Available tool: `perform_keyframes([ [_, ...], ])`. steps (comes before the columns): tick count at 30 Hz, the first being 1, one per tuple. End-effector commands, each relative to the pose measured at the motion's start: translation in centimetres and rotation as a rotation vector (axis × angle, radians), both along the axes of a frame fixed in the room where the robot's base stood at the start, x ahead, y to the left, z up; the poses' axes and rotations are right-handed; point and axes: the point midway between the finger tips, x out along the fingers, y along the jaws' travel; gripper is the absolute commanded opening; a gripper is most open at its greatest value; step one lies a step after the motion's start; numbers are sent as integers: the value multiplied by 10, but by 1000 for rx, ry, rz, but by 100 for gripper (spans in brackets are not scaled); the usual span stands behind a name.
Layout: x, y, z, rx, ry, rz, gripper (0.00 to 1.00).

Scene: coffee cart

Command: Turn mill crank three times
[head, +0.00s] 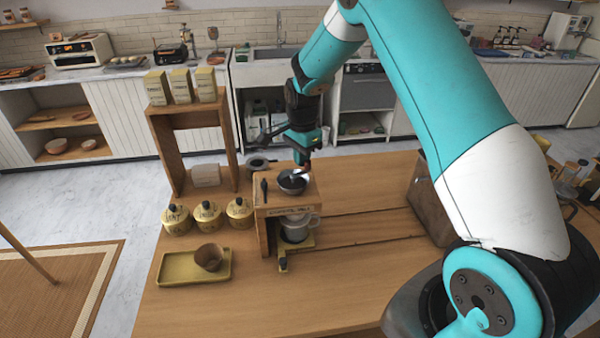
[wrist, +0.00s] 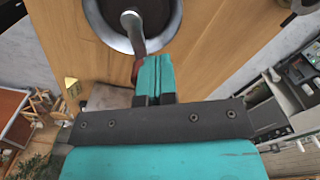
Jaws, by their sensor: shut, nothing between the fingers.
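The wooden mill (head: 288,211) stands on the cart top with a dark round hopper bowl (head: 292,187) on it. In the wrist view the bowl (wrist: 101,24) fills the top. The metal crank (wrist: 138,38) runs from the bowl's middle toward my gripper, ending in a reddish knob (wrist: 135,70). My gripper (wrist: 153,64) is shut, its teal fingers together and nothing between them. They are close beside the knob, on its right in the wrist view; I cannot tell whether they touch. In the head view my gripper (head: 303,157) points down just above the bowl's far side.
A grey cup (head: 296,230) stands under the mill. Several lidded yellow tins (head: 208,216) stand to its left, before a wooden shelf (head: 168,150) with boxes. A yellow tray (head: 178,268) holds a brown cup (head: 209,257). The cart's front is clear.

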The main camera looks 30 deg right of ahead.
Motion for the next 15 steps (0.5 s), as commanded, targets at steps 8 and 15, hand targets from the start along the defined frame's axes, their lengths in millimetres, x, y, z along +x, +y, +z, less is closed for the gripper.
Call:
perform_keyframes([
  [8, -1, -1, 0, 0, 1, 0, 0],
  [15, -12, -4, 0, 0, 0, -1, 0],
])
